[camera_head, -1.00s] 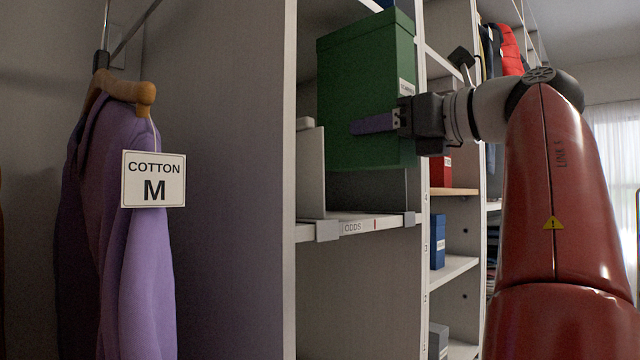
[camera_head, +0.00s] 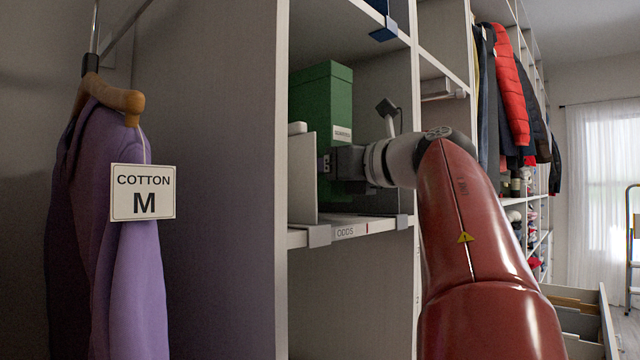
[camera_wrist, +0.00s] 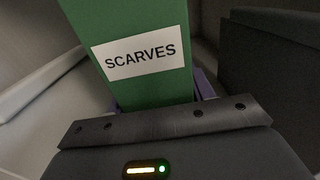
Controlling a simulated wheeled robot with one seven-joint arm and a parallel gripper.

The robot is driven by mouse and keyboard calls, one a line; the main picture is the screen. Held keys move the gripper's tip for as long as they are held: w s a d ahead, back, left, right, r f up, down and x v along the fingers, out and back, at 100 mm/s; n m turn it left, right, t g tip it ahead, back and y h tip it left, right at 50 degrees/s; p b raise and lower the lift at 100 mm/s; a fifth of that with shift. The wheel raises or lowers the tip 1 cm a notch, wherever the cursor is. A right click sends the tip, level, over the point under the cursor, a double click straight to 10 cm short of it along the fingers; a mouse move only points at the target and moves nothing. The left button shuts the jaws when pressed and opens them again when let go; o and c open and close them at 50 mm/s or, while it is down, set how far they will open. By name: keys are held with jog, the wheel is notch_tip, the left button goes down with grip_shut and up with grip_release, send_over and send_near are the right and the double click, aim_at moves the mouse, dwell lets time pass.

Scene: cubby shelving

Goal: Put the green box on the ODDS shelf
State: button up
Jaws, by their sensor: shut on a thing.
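The green box (camera_head: 323,105) is tall and stands upright inside the cubby above the shelf labelled ODDS (camera_head: 352,231). A white divider at the cubby's front left hides part of its lower left side. My gripper (camera_head: 334,163) is shut on the green box, reaching in from the right. In the wrist view the green box (camera_wrist: 128,25) carries a white label reading SCARVES, and a bit of a purple finger shows beside it. The box's bottom is hidden, so I cannot tell whether it touches the shelf.
A white upright divider (camera_head: 303,180) stands at the shelf's front left, with grey clips on the shelf edge. The cubby's right wall (camera_head: 398,110) is close to my wrist. A purple garment (camera_head: 125,270) with a COTTON M tag (camera_head: 143,192) hangs at left.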

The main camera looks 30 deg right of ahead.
jog(key=shift+f, duration=0.95)
jog(key=shift+w+a+f, duration=0.1)
jog(key=shift+w+f, duration=0.1)
jog(key=shift+f, duration=0.05)
jog(key=shift+f+b, duration=0.1)
jog(key=shift+b, duration=0.2)
jog(key=shift+f, duration=0.15)
jog(key=o, duration=1.3)
jog(key=shift+o, duration=0.2)
